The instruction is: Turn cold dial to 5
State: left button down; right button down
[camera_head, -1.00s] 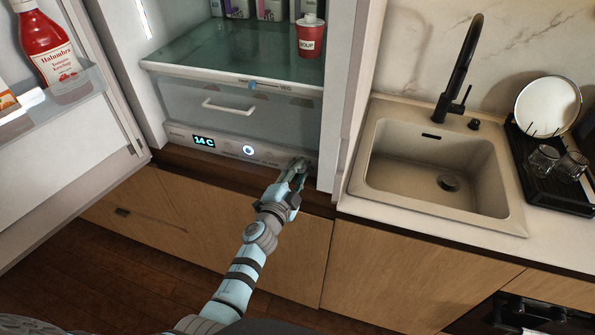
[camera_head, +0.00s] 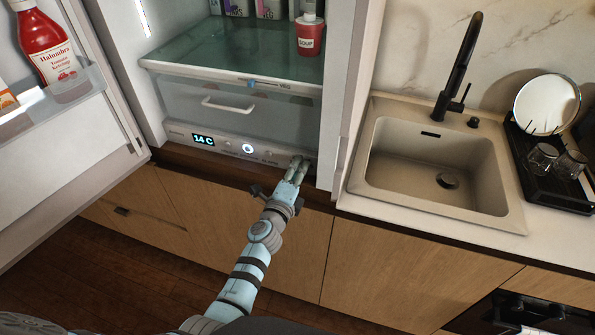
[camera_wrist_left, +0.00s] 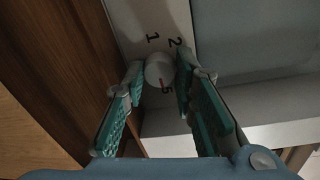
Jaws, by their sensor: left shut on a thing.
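The cold dial (camera_wrist_left: 160,70) is a small round whitish knob on the fridge's lower panel. It shows in the left wrist view between my fingertips. Printed digits 1, 2 and 5 show around it. A red mark on the dial's near side lies close to the 5. My left gripper (camera_wrist_left: 158,84) is shut on the dial, one finger on each side. In the head view my left gripper (camera_head: 299,168) reaches the right end of the panel and hides the dial. Other digits are hidden or not readable. My right gripper is not in view.
The fridge panel (camera_head: 225,146) has a lit display (camera_head: 203,140) reading 14 C. Above it is a drawer (camera_head: 235,108) with a white handle. The open fridge door (camera_head: 60,150) stands at left. A sink (camera_head: 440,165) is at right.

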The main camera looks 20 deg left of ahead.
pick_arm(q)
jog(key=shift+m, duration=0.3)
jog(key=c, duration=1.3)
grip_release()
jog(key=shift+s, duration=0.1)
